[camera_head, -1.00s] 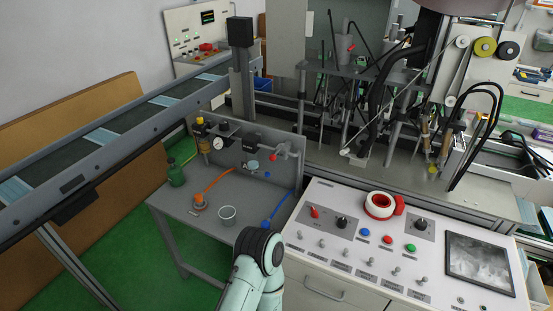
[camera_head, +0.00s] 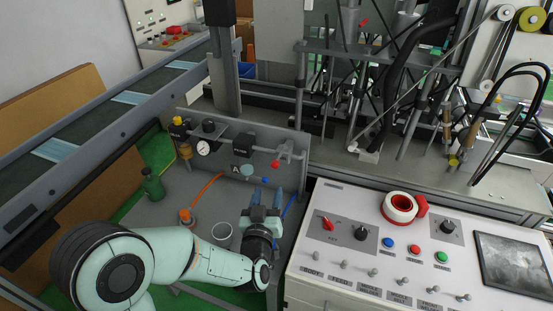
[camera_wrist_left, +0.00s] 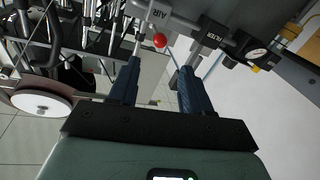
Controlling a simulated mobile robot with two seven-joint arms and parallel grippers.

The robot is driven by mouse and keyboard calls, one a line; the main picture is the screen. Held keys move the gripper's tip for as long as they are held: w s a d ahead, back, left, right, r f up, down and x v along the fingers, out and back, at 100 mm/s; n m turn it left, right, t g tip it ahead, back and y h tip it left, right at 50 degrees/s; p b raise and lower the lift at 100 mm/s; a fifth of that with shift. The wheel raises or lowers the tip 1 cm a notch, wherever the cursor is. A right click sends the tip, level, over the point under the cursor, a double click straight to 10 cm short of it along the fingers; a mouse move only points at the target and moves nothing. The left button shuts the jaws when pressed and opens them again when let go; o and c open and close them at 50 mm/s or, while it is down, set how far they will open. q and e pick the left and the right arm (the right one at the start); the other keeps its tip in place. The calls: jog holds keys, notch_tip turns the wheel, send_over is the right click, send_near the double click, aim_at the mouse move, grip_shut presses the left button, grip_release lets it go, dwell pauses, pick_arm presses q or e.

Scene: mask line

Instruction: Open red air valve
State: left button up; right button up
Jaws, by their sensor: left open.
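The red air valve knob (camera_head: 275,164) is on the grey back panel, below a grey fitting with pipes. In the left wrist view the red knob (camera_wrist_left: 160,40) shows as a small ball beside the "AIR" label, just beyond and between the fingertips. My left gripper (camera_head: 265,192) is open, with its two blue fingers pointing towards the panel, below and short of the knob. The left wrist view shows the open fingers of the left gripper (camera_wrist_left: 160,68) apart with nothing between them. My right gripper is in neither view.
A gauge (camera_head: 203,148) is on the panel to the left. The white control console (camera_head: 345,200) stands to the right, with a tape roll (camera_head: 399,207) on it.

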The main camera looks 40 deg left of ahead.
aim_at(274, 167)
pick_arm(q)
jog(key=p+x, duration=0.2)
jog(key=x, duration=1)
jog(key=shift+w+a+f, duration=0.1)
jog(key=shift+w+a, duration=0.05)
jog(key=shift+w, duration=0.1)
grip_shut()
